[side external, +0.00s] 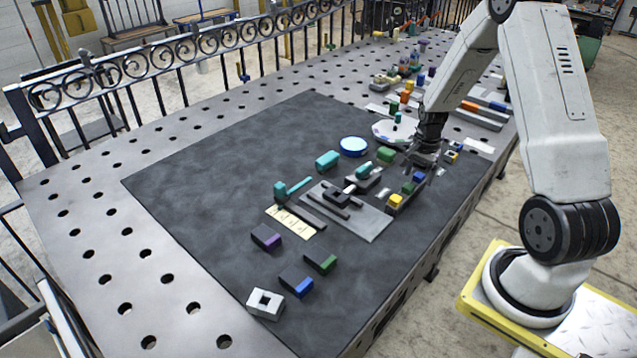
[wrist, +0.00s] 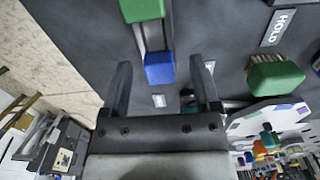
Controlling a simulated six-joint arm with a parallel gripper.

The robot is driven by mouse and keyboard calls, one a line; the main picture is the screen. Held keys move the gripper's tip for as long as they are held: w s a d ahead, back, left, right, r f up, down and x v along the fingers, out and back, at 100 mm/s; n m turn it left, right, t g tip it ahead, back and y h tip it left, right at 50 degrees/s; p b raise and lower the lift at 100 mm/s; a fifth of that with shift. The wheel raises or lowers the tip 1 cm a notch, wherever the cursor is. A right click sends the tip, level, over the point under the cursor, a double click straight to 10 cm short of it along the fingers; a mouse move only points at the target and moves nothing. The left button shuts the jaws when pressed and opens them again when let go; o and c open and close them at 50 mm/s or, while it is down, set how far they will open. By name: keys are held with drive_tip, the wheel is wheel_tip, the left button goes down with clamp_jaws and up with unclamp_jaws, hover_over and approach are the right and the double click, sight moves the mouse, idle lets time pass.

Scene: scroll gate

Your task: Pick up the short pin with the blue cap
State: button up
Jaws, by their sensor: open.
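The blue-capped pin (side external: 419,177) stands at the far end of a dark narrow rack, in line with a green-capped pin (side external: 408,187) and a yellow-capped one (side external: 396,200). In the wrist view the blue cap (wrist: 160,68) shows between the fingertips, with the green cap (wrist: 142,9) beyond it. The pin's shaft is hidden, so I cannot tell its length. My gripper (side external: 424,164) is open and empty, just behind the blue cap in the side view. In the wrist view the fingers of my gripper (wrist: 161,78) stand apart on either side, with no visible contact.
A green-topped brush (wrist: 275,76) lies right of the fingers in the wrist view, near a white round plate (wrist: 268,117). A grey plate with a dark fixture (side external: 370,223) is left of the rack. The dark mat (side external: 190,185) is largely clear at left.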

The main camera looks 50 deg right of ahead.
clamp_jaws()
drive_tip(key=shift+r, duration=0.15)
drive_tip(key=shift+r, duration=0.8)
drive_tip(key=s+a+r, duration=0.7)
drive_tip(key=s+r, duration=0.4)
drive_tip(key=shift+s+a, duration=0.3)
drive_tip(key=shift+s, duration=0.1)
drive_tip(key=shift+r, duration=0.1)
